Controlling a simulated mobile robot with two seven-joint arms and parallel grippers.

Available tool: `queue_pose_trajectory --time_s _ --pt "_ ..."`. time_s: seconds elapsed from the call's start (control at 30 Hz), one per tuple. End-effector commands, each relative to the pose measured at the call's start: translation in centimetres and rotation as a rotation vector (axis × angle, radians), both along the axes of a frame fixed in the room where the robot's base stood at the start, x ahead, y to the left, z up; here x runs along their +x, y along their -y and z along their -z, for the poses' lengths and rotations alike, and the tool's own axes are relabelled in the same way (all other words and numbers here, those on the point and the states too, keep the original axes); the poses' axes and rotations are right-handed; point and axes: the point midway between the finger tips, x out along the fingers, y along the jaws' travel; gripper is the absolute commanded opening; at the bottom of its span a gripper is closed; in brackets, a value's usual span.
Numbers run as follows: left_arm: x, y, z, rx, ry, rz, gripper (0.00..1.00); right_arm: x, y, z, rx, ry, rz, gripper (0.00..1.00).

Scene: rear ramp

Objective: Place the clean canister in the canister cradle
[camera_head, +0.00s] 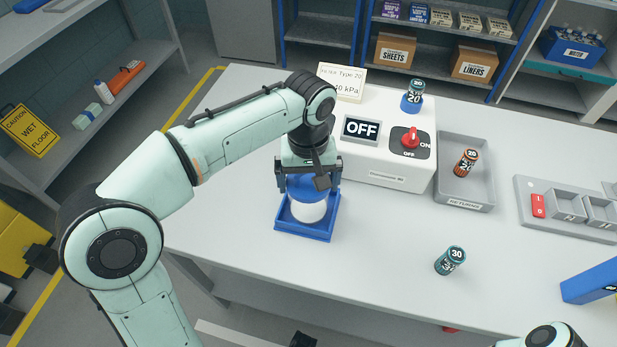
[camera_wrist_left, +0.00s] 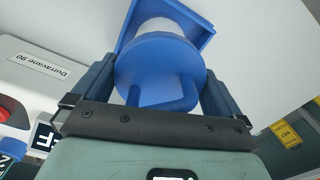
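A white canister with a round blue lid (camera_head: 308,188) stands upright within a square blue cradle (camera_head: 304,232) on the bench, left of the machine. The lid and its raised bar also show in the left wrist view (camera_wrist_left: 160,72), with the cradle (camera_wrist_left: 200,22) beyond. My left gripper (camera_head: 309,182) is above it, one finger on each side of the lid, seemingly touching both sides. The fingers hide part of the lid's edge, and whether the canister's base rests fully on the cradle floor is hidden. My right gripper is out of view.
The white machine (camera_head: 385,180) stands close right, with an OFF display (camera_head: 362,129), red knob (camera_head: 411,139) and blue 20 cartridge (camera_head: 412,98). A grey returns tray (camera_head: 464,205) holds an orange 20 cartridge (camera_head: 466,162). A teal 30 cartridge (camera_head: 450,261) stands alone. The front bench is mostly clear.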

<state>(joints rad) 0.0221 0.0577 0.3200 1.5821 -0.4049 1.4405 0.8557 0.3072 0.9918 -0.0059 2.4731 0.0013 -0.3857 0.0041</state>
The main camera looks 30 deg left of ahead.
Motion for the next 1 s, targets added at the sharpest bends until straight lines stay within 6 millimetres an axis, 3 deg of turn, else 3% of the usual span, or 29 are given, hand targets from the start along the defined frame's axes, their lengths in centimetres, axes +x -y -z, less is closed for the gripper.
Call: queue_pose_trajectory --time_s 0.27,0.7,1.0 --pt "0.0 0.0 -1.3 0.000 0.001 0.000 1.00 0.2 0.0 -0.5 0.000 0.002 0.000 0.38" --pt "0.1 0.0 -10.3 -0.002 0.003 0.001 1.00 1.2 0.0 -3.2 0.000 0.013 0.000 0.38" --pt "0.0 0.0 -12.4 0.000 0.000 0.001 1.00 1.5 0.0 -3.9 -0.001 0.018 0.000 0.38"
